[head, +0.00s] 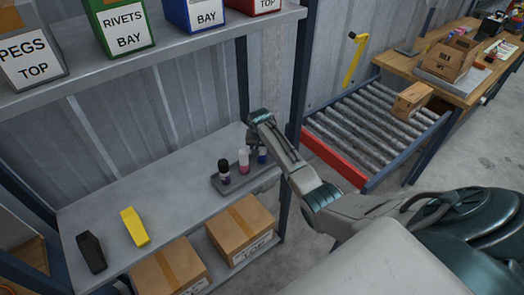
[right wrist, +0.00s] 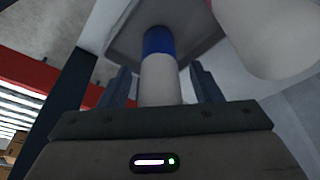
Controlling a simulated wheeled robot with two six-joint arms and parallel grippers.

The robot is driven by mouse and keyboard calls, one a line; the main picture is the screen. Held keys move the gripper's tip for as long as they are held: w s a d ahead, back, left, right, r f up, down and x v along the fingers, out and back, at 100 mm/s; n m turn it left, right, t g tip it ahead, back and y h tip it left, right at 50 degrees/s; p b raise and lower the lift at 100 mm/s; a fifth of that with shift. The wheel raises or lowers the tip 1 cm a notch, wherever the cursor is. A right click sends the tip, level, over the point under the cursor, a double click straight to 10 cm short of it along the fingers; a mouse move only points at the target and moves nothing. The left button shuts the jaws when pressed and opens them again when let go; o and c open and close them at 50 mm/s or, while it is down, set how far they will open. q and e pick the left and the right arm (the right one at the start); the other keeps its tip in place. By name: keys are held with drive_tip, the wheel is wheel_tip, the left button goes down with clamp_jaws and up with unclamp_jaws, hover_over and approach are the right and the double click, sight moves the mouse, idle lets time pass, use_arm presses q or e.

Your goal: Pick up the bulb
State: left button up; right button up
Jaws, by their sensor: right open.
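A small white and blue cylinder (head: 262,158), which may be the bulb, stands at the right end of a grey tray (head: 228,189) on the lower shelf. My right gripper (head: 257,148) is right at it and partly covers it in the head view. In the right wrist view the white and blue cylinder (right wrist: 159,75) lies between the two spread fingers of my right gripper (right wrist: 162,88), with gaps at its sides. A pink and white piece (head: 243,161) and a black and purple piece (head: 224,171) stand on the same tray. My left gripper is out of view.
A yellow piece (head: 134,227) and a black piece (head: 91,252) lie on the shelf at left. Labelled bins, including a green one (head: 125,28), stand on the upper shelf. Cardboard boxes (head: 240,230) sit below. A blue post (head: 300,75) rises close to my right arm.

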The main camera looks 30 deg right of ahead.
drive_tip(key=c, duration=1.1)
